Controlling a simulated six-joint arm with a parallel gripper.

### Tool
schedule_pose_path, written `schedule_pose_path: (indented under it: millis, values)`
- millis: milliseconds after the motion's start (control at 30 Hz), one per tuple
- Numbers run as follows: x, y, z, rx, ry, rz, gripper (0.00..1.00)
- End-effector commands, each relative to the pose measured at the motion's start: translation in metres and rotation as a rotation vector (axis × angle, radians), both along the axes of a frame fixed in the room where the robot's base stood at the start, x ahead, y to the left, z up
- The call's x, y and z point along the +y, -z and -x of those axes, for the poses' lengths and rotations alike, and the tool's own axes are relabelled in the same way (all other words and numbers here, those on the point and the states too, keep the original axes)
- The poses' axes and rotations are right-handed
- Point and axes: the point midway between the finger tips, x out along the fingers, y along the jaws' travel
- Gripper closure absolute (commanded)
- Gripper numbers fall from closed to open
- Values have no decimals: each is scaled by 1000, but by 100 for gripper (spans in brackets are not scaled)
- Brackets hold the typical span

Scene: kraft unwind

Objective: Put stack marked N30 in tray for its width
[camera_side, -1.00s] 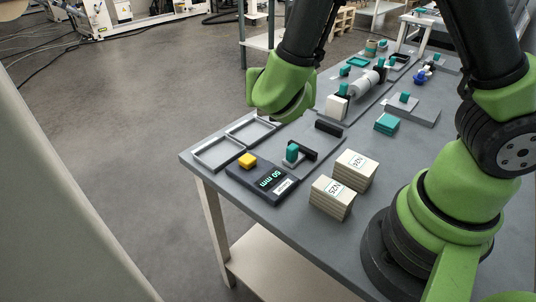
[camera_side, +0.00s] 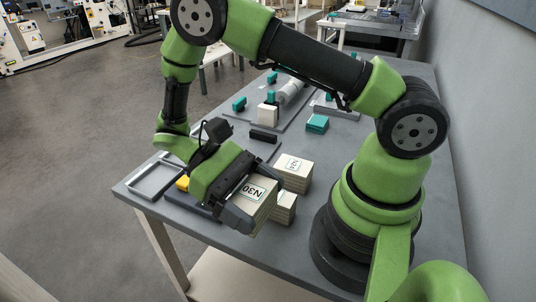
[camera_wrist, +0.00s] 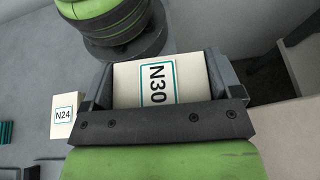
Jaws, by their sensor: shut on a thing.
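The stack marked N30 (camera_side: 258,205) is a block of pale sheets with a white, teal-edged label. My gripper (camera_side: 248,192) is shut on it, with one finger on each side. In the wrist view the N30 label (camera_wrist: 157,80) faces the camera between the dark jaws. The gripper and stack are over the near part of the table, in front of the other stacks. An empty grey-rimmed tray (camera_side: 137,186) lies at the table's left corner. A second tray frame (camera_side: 172,158) beside it is partly hidden by my arm. No width marking is readable on the trays.
The stack marked N24 (camera_side: 296,166) stands just behind the held stack, and another pale stack (camera_side: 287,208) is partly covered by it. A black bar (camera_side: 263,136) lies behind.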

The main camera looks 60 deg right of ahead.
Motion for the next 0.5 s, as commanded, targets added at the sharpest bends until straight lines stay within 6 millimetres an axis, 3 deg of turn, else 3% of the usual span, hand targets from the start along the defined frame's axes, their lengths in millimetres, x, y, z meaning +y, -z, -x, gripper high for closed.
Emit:
schedule_pose_path:
  millis: [100, 233, 367, 500]
  values:
    - [28, 4, -23, 0, 347, 0, 43]
    - [49, 5, -57, -2, 695, 1, 43]
    - [59, 4, -97, -2, 1023, 2, 43]
    - [56, 3, -143, -2, 1363, 3, 43]
